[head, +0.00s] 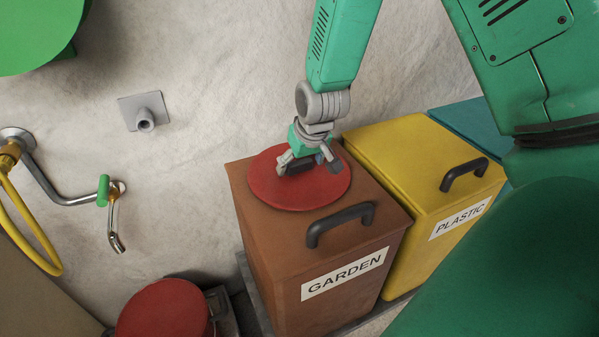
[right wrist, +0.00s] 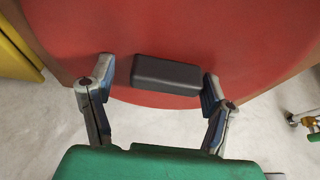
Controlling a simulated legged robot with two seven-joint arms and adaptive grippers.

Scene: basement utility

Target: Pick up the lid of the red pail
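A flat round red lid (head: 270,190) lies on top of the brown bin marked GARDEN (head: 285,250). It has a dark block-shaped handle, which shows clearly in the right wrist view (right wrist: 168,75); there the red lid (right wrist: 220,35) fills the upper part. My right gripper (head: 308,165) is over the lid, with its fingers spread either side of the handle. In the right wrist view the gripper (right wrist: 158,85) is open; a gap shows left of the handle, and the right finger is very close to it. A red round thing, perhaps the pail (head: 165,310), stands low at the bottom edge. My left gripper is out of view.
The brown bin has a dark arched handle (head: 340,225) in front of the lid. A yellow bin marked PLASTIC (head: 410,165) stands to its right, with a teal bin (head: 470,120) behind. A pipe with a green tap (head: 103,190) and a grey wall fitting (head: 145,115) are at left.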

